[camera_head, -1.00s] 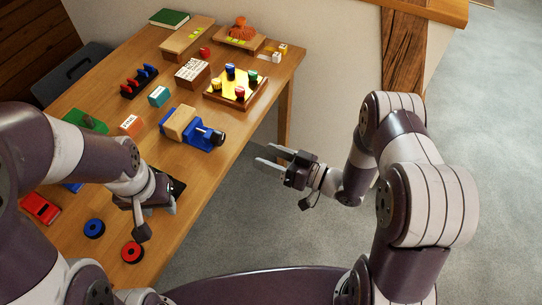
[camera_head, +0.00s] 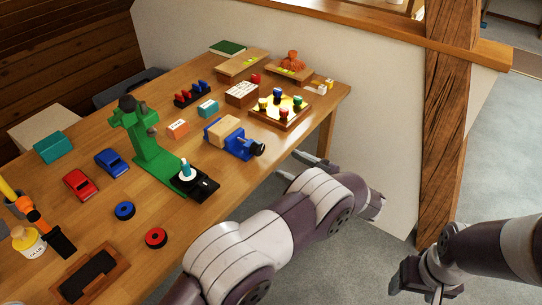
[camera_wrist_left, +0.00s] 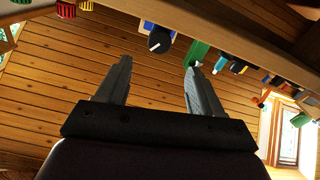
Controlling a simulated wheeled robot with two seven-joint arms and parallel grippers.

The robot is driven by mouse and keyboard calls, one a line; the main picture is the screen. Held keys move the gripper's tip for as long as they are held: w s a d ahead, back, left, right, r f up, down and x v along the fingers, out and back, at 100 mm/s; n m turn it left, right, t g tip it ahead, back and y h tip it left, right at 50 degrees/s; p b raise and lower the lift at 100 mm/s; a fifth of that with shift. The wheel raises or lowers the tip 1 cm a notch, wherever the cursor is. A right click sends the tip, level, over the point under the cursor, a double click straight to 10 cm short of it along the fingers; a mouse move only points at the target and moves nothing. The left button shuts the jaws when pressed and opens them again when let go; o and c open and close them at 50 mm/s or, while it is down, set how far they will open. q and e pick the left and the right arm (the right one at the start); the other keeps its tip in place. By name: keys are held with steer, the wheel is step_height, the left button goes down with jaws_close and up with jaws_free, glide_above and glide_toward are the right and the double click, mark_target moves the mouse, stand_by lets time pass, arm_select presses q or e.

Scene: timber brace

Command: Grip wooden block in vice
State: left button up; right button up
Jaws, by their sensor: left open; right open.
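The blue vice (camera_head: 241,147) stands near the table's front edge, its black knob end toward that edge. The pale wooden block (camera_head: 224,128) sits in the vice; whether the jaws touch it on both sides I cannot tell. My left gripper (camera_head: 300,166) is open and empty, just off the table edge to the right of the vice. In the left wrist view its two fingers (camera_wrist_left: 157,85) are spread, and the vice's black knob (camera_wrist_left: 159,40) shows beyond them, apart. My right gripper (camera_head: 412,280) is low at the right, away from the table; its fingers are barely visible.
A yellow board with coloured knobs (camera_head: 279,112) lies right of the vice. A green stand (camera_head: 150,155) with a black base is to its left. Blue (camera_head: 124,210) and red rings (camera_head: 156,238) lie near the front edge. A timber post (camera_head: 447,120) stands right of the table.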

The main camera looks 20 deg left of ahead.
mark_target(261, 150)
arm_select(q)
steer(key=x, duration=0.9)
steer(key=shift+a, duration=0.25)
steer(key=shift+c, duration=0.4)
steer(key=c, duration=1)
